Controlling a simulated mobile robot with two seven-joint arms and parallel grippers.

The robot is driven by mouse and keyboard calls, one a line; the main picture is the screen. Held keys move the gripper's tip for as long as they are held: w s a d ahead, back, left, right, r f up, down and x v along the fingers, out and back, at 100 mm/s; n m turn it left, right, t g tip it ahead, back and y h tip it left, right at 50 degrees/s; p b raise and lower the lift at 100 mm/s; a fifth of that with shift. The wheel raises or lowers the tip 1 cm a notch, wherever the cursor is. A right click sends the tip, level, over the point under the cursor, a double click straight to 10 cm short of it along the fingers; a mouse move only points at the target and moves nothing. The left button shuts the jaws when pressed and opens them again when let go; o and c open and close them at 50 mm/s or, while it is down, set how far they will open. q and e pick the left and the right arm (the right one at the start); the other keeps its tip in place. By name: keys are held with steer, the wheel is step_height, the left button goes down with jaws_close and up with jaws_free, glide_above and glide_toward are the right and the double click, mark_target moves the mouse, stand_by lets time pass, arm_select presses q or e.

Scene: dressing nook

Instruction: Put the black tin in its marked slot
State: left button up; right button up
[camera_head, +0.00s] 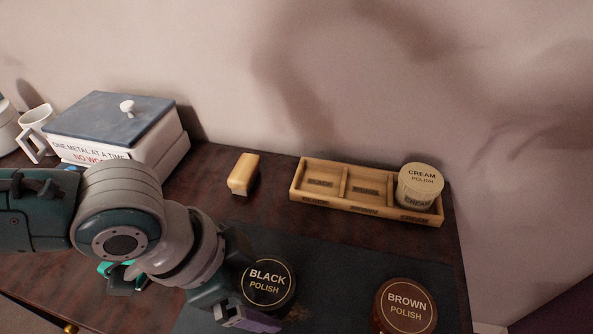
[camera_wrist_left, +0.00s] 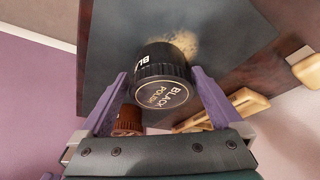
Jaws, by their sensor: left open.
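The black tin (camera_head: 268,283), labelled "BLACK POLISH", sits on the dark mat (camera_head: 330,270). My left gripper (camera_head: 247,315) is at the tin's near left side, its purple fingers partly hidden by my wrist. In the left wrist view the black tin (camera_wrist_left: 163,78) shows between the two open, spread fingers (camera_wrist_left: 160,84); I cannot tell if they touch it. The wooden tray (camera_head: 370,207) stands behind the mat. Its left slot (camera_head: 321,176) is marked "BLACK" and is empty.
A cream polish tin (camera_head: 420,184) stands in the tray's right slot; the middle slot is empty. A brown polish tin (camera_head: 405,306) stands right of the black tin.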

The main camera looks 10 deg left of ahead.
arm_select(q)
steer(key=shift+w+d+f, duration=0.1)
steer(key=shift+f, duration=0.2)
steer(key=c, duration=1.2)
steer(key=shift+r, duration=0.1)
